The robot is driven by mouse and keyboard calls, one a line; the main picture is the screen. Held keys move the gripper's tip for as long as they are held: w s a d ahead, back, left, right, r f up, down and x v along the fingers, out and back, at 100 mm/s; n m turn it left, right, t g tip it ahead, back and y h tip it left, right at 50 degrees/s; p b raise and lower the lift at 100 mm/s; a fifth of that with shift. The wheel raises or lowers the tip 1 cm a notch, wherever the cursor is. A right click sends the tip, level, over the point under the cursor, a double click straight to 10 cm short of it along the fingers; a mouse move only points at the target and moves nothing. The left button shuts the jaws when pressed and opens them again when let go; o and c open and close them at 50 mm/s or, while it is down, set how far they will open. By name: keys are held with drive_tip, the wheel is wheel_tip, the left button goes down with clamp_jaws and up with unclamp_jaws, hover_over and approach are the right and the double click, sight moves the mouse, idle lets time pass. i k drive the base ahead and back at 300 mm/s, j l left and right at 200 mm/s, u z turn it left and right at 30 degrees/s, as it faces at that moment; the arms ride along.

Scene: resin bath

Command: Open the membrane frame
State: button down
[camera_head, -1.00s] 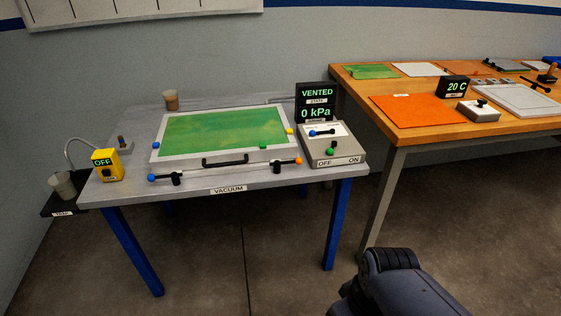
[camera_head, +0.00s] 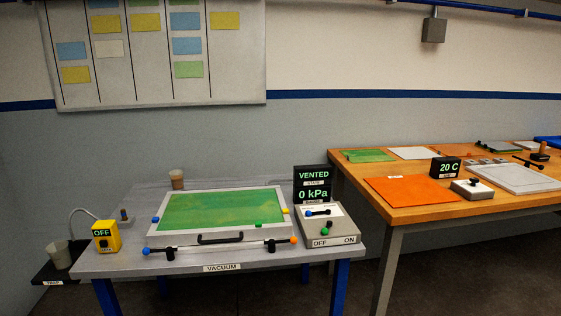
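The membrane frame (camera_head: 162,238) is a flat grey rectangle around a green sheet (camera_head: 220,210), lying on the grey vacuum table. It looks closed and flat. A black handle (camera_head: 220,238) is at the middle of its front edge. Small blue, yellow and green knobs sit at the frame's edges. My gripper is not in view.
The vacuum table (camera_head: 125,262) also holds a yellow OFF box (camera_head: 106,237), a brown cup (camera_head: 177,179), a control box (camera_head: 335,238) and a display (camera_head: 313,185) reading VENTED, 0 kPa. A wooden bench (camera_head: 420,212) stands at the right. A grey cup (camera_head: 60,255) is at far left.

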sight(188, 217)
drive_tip(key=i+j+u, duration=0.15)
drive_tip(key=i, duration=0.3)
drive_tip(key=i+j+u, duration=0.2)
drive_tip(key=i, duration=0.3)
